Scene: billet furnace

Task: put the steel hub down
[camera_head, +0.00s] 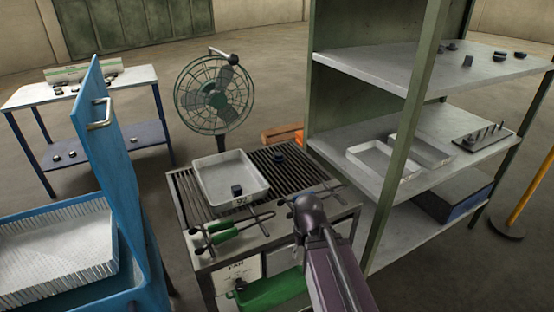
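My arm reaches in from the bottom, and its dark rounded wrist end is over the front right corner of the slatted cooling table (183,187). The fingers of my gripper (309,207) cannot be made out, so I cannot see whether it holds anything. A small dark round piece (279,157) sits on the slats near the back; it may be a steel hub, but it is too small to tell. A pale metal tray (262,184) on the table holds a small dark block (236,190). No piece is clearly recognisable as the hub.
Green-handled tongs (228,234) lie along the table's front. A green fan (214,92) stands behind it. A blue open-lidded box (112,150) is at left. A shelf rack (385,182) with trays and dark parts stands close at right. A side table (130,80) holds small parts.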

